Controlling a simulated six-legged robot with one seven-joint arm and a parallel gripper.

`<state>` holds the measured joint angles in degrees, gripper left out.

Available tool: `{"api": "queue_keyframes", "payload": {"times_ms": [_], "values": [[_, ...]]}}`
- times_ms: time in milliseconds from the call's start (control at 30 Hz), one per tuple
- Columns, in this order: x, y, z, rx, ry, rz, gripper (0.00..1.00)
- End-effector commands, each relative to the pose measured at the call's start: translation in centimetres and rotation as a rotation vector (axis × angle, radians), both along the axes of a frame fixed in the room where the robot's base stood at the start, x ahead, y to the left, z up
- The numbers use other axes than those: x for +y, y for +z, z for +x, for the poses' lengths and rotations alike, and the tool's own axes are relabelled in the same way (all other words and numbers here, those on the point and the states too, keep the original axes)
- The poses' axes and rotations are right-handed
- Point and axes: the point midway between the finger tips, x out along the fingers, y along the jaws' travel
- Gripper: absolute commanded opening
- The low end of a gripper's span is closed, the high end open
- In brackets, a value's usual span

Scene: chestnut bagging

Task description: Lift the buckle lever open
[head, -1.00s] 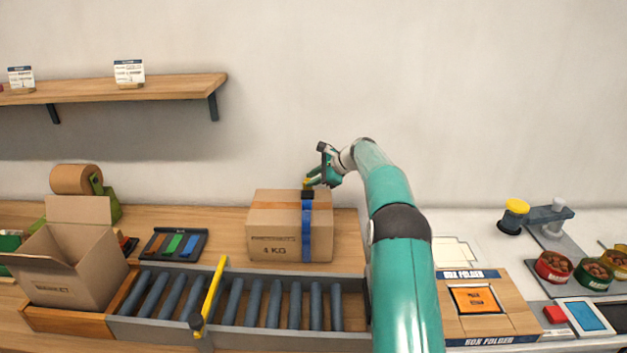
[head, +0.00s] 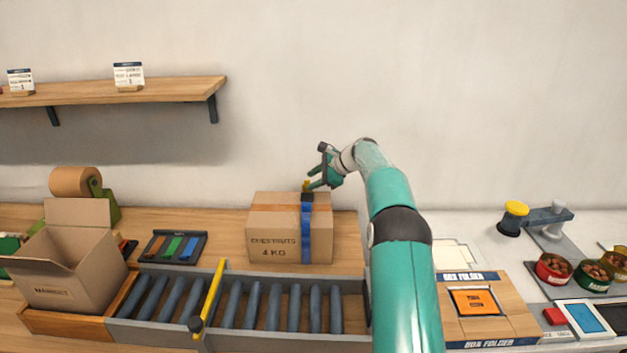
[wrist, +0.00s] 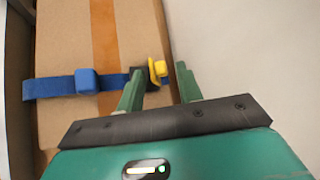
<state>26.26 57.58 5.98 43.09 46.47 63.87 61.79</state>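A closed cardboard box (head: 270,223) marked "CHESTNUTS 4 KG" stands on the bench with a blue strap (head: 306,233) around it. A dark buckle (head: 307,196) sits on the strap at the box top, with a small yellow lever (head: 305,185) standing up from it. In the wrist view the yellow lever (wrist: 157,70) lies just beyond and between my fingertips. My gripper (head: 314,178) is open, its two green fingers (wrist: 157,83) spread apart at the buckle (wrist: 139,75). Whether a finger touches the lever I cannot tell.
A roller conveyor (head: 352,288) with a yellow bar (head: 212,291) runs in front of the box. An open carton (head: 75,255) stands at the left, near a tray of coloured strips (head: 153,246). A wall shelf (head: 170,88) hangs at upper left.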

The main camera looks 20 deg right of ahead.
Motion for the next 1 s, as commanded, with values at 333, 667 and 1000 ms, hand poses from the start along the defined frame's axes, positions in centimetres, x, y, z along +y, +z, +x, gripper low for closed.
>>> {"api": "queue_keyframes", "payload": {"times_ms": [333,667,1000], "values": [[-3.7,4.4,-3.8,-0.003,-0.003,-0.001,0.36],[-6.6,8.0,-7.1,-0.003,-0.003,-0.001,0.36],[-7.0,8.4,-7.6,-0.003,-0.002,-0.001,0.36]]}}
